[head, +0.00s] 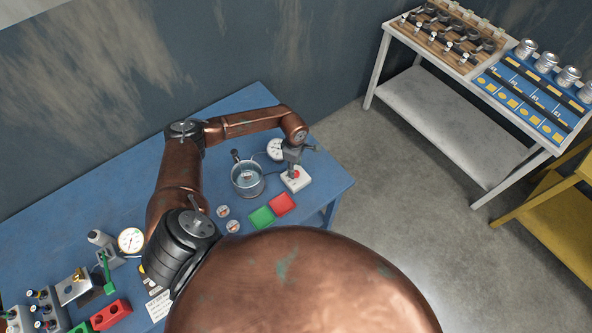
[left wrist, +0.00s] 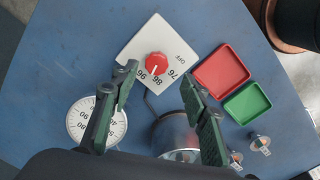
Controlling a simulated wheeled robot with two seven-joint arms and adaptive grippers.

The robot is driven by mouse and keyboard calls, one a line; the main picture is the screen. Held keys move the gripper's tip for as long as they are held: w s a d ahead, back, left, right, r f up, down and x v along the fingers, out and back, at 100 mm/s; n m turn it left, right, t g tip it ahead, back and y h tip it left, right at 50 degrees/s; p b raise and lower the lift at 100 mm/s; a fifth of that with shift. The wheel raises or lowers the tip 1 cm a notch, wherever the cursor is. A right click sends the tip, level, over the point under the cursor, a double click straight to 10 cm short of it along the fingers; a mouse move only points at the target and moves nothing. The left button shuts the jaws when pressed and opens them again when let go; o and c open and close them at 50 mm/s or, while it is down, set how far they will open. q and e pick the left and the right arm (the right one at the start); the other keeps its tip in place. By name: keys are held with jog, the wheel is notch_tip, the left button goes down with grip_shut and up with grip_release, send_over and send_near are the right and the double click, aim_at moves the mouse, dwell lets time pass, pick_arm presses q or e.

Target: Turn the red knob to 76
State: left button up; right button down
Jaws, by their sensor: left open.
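The red knob (left wrist: 155,66) sits on a white square plate (left wrist: 140,43) on the blue table. In the left wrist view the plate reads OFF at the right, then 76, with two more numbers further left. A pale line on the knob points roughly down the picture, though its exact reading is too small to tell. In the head view the knob (head: 295,174) shows below my left gripper (head: 297,152). My left gripper (left wrist: 160,84) is open and empty, its fingers apart on either side of the knob's near side, above the plate. I see no contact.
A round dial gauge (left wrist: 97,120) and a metal pot (left wrist: 175,135) stand close to the plate. A red tray (left wrist: 220,71) and a green tray (left wrist: 247,103) lie beside it. Several other instruments stand at the table's left end in the head view.

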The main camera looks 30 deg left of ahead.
aim_at(296, 173)
pick_arm(q)
jog(key=f, duration=0.1)
jog(key=w+f, duration=0.1)
jog(key=f, duration=0.1)
jog(key=shift+s+f+p, duration=0.15)
jog(key=shift+f+p, duration=0.2)
jog(key=shift+f, duration=0.2)
jog(key=shift+s, duration=0.1)
jog(key=shift+f, duration=0.15)
jog(key=shift+c, duration=0.4)
jog(key=c, duration=0.7)
grip_shut()
pick_arm(e)
jog(key=shift+w+a+r, duration=0.1)
jog(key=shift+w+r, duration=0.15)
jog(key=shift+w, duration=0.35)
jog(key=shift+w+a+r, duration=0.1)
jog(key=shift+w+r, duration=0.15)
jog(key=shift+w, duration=0.35)
